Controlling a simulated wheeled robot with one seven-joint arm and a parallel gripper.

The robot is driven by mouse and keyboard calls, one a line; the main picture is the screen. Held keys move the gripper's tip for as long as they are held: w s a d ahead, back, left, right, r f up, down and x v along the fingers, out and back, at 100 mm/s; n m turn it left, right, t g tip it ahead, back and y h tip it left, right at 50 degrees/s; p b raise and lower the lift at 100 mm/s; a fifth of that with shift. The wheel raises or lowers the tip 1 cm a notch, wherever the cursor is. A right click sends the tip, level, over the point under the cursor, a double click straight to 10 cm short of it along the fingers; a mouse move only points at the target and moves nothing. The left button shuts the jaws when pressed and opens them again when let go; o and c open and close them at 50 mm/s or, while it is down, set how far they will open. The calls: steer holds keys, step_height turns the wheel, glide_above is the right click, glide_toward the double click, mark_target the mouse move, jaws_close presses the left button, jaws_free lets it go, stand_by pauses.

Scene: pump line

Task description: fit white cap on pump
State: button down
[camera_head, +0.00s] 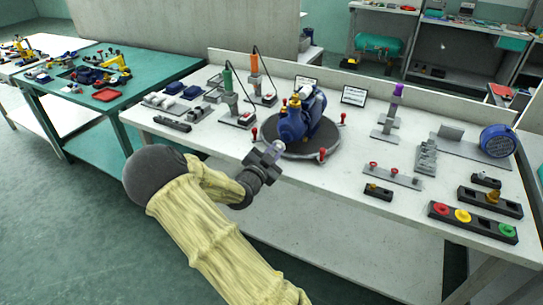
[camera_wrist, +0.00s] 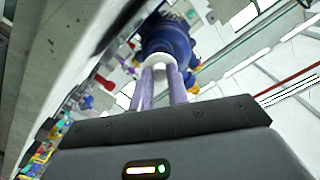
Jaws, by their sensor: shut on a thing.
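The blue pump (camera_head: 293,124) with brass fittings sits on a round dark turntable (camera_head: 325,153) in the middle of the white bench. My gripper (camera_head: 275,151) reaches to the pump's near left end. In the wrist view my gripper (camera_wrist: 159,82) has its pale purple fingers shut on the white cap (camera_wrist: 157,60). The cap shows as a white ring in front of the blue pump body (camera_wrist: 167,36). I cannot tell whether the cap touches the pump or is seated on it. In the head view the cap is too small to make out clearly.
Red-knobbed clamps (camera_head: 322,154) stand around the turntable rim. Green (camera_head: 228,79) and orange (camera_head: 254,65) tools on stands are behind left. A purple-topped stand (camera_head: 397,90), small racks and a button panel (camera_head: 472,220) are to the right. The bench's front edge lies below my arm.

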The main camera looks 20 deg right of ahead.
mark_target(277, 149)
steer(key=shift+b+x, duration=0.3)
steer(key=shift+x, duration=1.5)
steer(key=shift+w+d+b, duration=0.3)
steer(key=shift+d, duration=0.05)
stand_by(0.4)
steer(key=c, duration=1.3)
jaws_free()
steer(key=shift+v, duration=3)
steer(key=v, duration=1.7)
steer(key=shift+s+a+p, duration=0.1)
steer(key=shift+a+p, duration=0.15)
steer(key=shift+p, duration=0.1)
steer(key=shift+f, duration=0.1)
